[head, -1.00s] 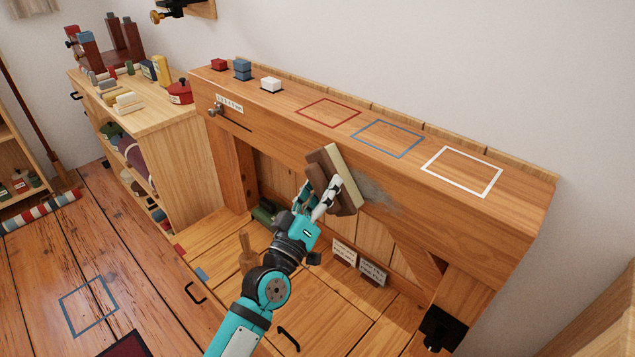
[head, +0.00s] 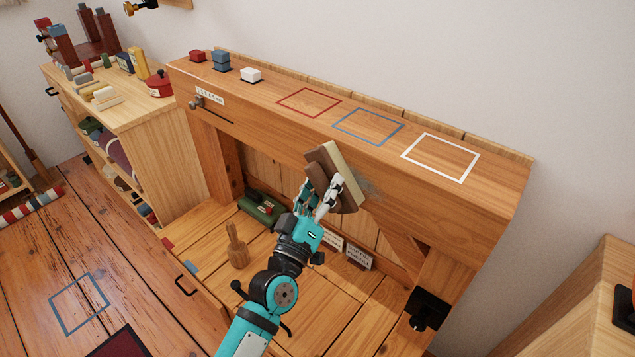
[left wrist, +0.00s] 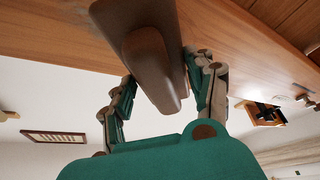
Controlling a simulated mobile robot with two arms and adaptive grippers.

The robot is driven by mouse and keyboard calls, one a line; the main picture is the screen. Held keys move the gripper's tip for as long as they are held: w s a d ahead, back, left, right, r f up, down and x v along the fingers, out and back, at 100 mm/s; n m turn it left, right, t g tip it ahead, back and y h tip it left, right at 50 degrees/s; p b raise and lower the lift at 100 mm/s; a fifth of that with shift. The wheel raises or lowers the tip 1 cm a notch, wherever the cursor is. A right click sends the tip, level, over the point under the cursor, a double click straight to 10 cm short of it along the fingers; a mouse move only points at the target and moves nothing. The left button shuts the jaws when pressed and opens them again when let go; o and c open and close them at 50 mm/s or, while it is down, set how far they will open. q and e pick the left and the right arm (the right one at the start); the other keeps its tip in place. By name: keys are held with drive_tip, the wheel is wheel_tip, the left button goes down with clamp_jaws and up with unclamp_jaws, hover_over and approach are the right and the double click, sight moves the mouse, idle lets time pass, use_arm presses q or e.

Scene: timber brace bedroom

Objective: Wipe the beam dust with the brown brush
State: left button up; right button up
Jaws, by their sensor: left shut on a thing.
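My left gripper (head: 320,195) is shut on the brown brush (head: 324,170), which has a cream pad along its far side. The brush is tilted, with its pad side at the front face of the wooden beam (head: 470,202); whether it presses on it I cannot tell. A grey dust smear (head: 371,190) shows on the beam face just right of the brush, partly hidden by it. In the left wrist view, the brush handle (left wrist: 150,65) sits between the fingers with the beam behind it. My right gripper is out of view.
Red, blue and white blocks (head: 250,74) stand on the beam top beside red, blue and white outlined squares. Below are a wooden mallet (head: 237,247), a green object (head: 260,208) and small labels (head: 358,258). A black fitting (head: 427,309) sits on the right post.

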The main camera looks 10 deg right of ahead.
sight(310, 181)
use_arm(q)
drive_tip(key=shift+s+d+p, duration=0.4)
drive_tip(key=shift+s+d, duration=0.25)
drive_tip(key=shift+d, duration=0.1)
drive_tip(key=shift+s+d+p, duration=0.45)
drive_tip(key=shift+s+d, duration=0.4)
drive_tip(key=shift+s+d+p, duration=0.5)
drive_tip(key=shift+s+d, duration=0.5)
drive_tip(key=shift+s, duration=0.05)
drive_tip(key=shift+w+a+p, duration=0.1)
drive_tip(key=shift+w+p, duration=0.05)
drive_tip(key=shift+p, duration=0.45)
drive_tip(key=shift+w+a, duration=1.2)
drive_tip(key=shift+a, duration=0.05)
drive_tip(key=shift+w+a+b, duration=0.55)
drive_tip(key=shift+w+a, duration=0.7)
drive_tip(key=shift+w, duration=0.05)
drive_tip(key=shift+w+a+b, duration=0.45)
drive_tip(key=shift+w+a, duration=0.7)
drive_tip(key=shift+w+a+b, duration=0.7)
drive_tip(key=shift+w+a, duration=0.55)
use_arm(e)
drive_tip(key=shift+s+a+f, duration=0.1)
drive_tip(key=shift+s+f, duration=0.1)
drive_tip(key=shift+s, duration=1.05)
